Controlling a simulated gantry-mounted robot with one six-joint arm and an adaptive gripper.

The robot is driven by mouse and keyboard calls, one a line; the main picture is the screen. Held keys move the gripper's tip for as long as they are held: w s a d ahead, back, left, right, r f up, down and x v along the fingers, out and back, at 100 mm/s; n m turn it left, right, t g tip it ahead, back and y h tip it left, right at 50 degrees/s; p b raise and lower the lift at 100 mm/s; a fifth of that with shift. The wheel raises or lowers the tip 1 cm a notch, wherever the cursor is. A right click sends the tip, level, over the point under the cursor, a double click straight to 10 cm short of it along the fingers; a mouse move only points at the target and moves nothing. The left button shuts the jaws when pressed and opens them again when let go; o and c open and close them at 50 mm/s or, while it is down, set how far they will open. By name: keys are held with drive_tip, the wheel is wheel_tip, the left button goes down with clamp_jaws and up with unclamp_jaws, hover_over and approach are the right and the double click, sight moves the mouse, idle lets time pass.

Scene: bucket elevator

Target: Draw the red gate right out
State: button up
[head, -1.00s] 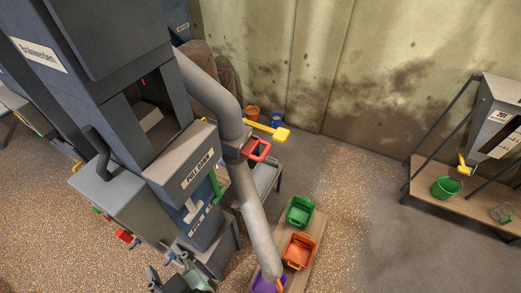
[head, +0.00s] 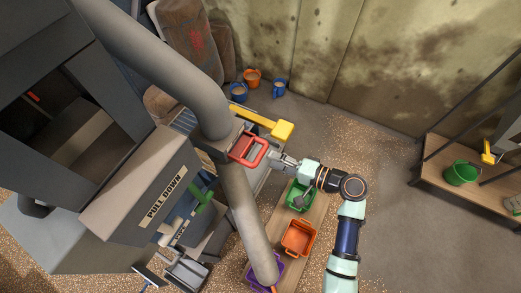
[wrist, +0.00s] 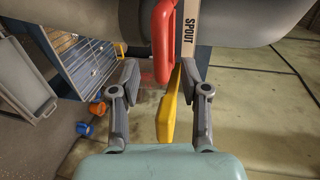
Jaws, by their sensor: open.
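The red gate shows as a red loop handle (head: 248,150) at the side of the grey pipe, where a collar joins it. Its inner part is hidden in the collar. My gripper (head: 279,160) is just right of the handle in the head view. In the wrist view my gripper (wrist: 159,68) is open, one finger on each side, and the red handle (wrist: 163,42) lies ahead between the fingertips. I see no contact. A sign reading SPOUT (wrist: 190,22) is right beside the handle.
A yellow lever (head: 265,122) sticks out just behind the red handle; it also shows between my fingers in the wrist view (wrist: 172,105). The grey pipe (head: 245,215) runs down toward a bench with green (head: 298,197), orange (head: 298,238) and purple (head: 258,274) bins.

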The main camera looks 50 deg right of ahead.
sight(260, 154)
drive_tip(key=x, duration=0.6)
drive_tip(key=shift+p, duration=0.3)
clamp_jaws()
